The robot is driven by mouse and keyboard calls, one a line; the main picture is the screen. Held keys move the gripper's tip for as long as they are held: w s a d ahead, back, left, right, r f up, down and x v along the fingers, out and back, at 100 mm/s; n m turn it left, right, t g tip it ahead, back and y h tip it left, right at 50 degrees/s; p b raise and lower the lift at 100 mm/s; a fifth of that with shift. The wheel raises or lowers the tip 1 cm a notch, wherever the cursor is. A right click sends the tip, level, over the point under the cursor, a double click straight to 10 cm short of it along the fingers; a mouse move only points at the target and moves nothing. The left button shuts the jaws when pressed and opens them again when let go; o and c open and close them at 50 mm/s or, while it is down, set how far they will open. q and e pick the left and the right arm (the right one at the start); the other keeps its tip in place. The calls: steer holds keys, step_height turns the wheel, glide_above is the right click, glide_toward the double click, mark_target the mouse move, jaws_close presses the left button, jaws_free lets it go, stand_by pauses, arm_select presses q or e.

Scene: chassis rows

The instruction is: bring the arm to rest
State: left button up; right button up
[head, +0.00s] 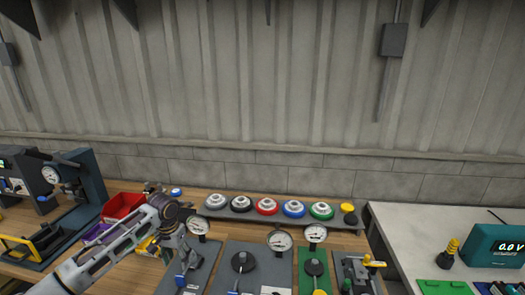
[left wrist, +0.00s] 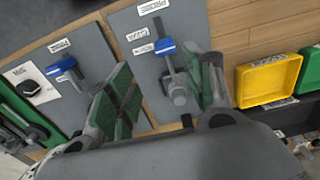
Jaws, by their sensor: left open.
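My left arm comes in from the lower left in the head view, with its left gripper (head: 176,222) over the back of a grey panel (head: 203,265). In the left wrist view the left gripper (left wrist: 162,92) is open, its green-padded fingers apart. A lever valve with a blue handle (left wrist: 165,46) shows on a grey panel between and beyond the fingers; I see no grip on it and cannot tell whether a finger touches it. The same kind of blue-handled lever (head: 181,280) shows below the gripper in the head view. My right gripper is not in view.
Dial gauges (head: 280,240) stand on panels to the right. A rack (head: 265,214) of coloured round parts lies behind. A red bin (head: 122,206) is left of the arm. A yellow bin (left wrist: 272,82) shows in the wrist view. A teal meter (head: 494,247) stands on the white table at right.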

arm_select(q)
steer(key=s+d+f+m+t+h, duration=0.1)
steer(key=s+d+f+m, duration=0.1)
steer(key=s+d+f, duration=0.35)
steer(key=s+d+f+m+t+h, duration=0.1)
steer(key=s+d+f, duration=0.1)
steer(key=s+d, duration=0.65)
steer(key=shift+s+a+r+n+t+y, duration=0.95)
steer(key=shift+s+a, duration=0.75)
steer(key=shift+s, duration=4.55)
step_height(320, 180, down, 32)
steer(key=s+r+g, duration=0.1)
steer(key=s+g, duration=0.1)
steer(key=s+a+f, duration=0.2)
steer(key=s+f, duration=0.9)
steer(key=s+a+f, duration=0.2)
steer(key=s+f, duration=0.9)
steer(key=s, duration=0.1)
steer(key=shift+g, duration=0.45)
